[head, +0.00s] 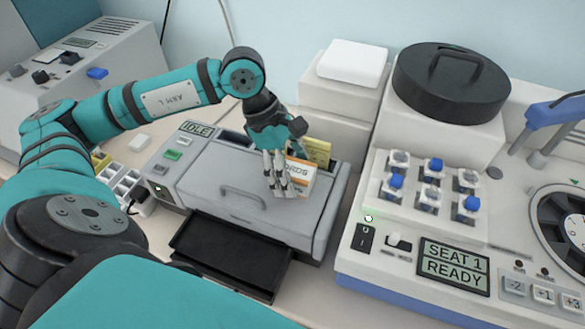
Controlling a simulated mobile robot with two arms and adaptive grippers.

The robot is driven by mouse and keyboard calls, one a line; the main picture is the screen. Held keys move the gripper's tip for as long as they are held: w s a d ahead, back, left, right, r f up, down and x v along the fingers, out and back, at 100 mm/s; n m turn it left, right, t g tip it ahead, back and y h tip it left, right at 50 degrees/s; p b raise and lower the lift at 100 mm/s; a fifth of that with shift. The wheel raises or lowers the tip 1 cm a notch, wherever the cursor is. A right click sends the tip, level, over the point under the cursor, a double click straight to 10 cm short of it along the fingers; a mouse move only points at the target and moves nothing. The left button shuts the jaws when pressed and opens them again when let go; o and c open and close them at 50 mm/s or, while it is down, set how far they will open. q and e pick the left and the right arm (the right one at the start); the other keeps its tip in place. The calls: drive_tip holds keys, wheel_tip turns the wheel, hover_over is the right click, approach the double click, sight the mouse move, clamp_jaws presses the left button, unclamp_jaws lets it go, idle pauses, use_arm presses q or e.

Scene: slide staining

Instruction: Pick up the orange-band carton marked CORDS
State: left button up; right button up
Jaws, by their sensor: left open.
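The carton marked CORDS (302,174), white with an orange band, stands at the right end of the grey machine with the IDLE display. Its lettering is partly covered by my left gripper (281,190). The gripper points down with its fingers in front of the carton's left part. It is open; whether the fingers touch the carton cannot be told. A yellow carton (319,150) stands just behind the CORDS carton. My right gripper is not in view.
The grey machine (215,185) has a handled lid and a black tray (230,252) extending at its front. At right stands a white machine (385,265) reading SEAT 1 READY, with blue-capped vials. A black round lid (450,82) sits behind it. A compartmented rack (122,186) is at left.

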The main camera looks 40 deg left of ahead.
use_arm(q)
drive_tip(key=c, duration=1.3)
drive_tip(key=shift+o, duration=0.2)
drive_tip(key=shift+r, duration=0.1)
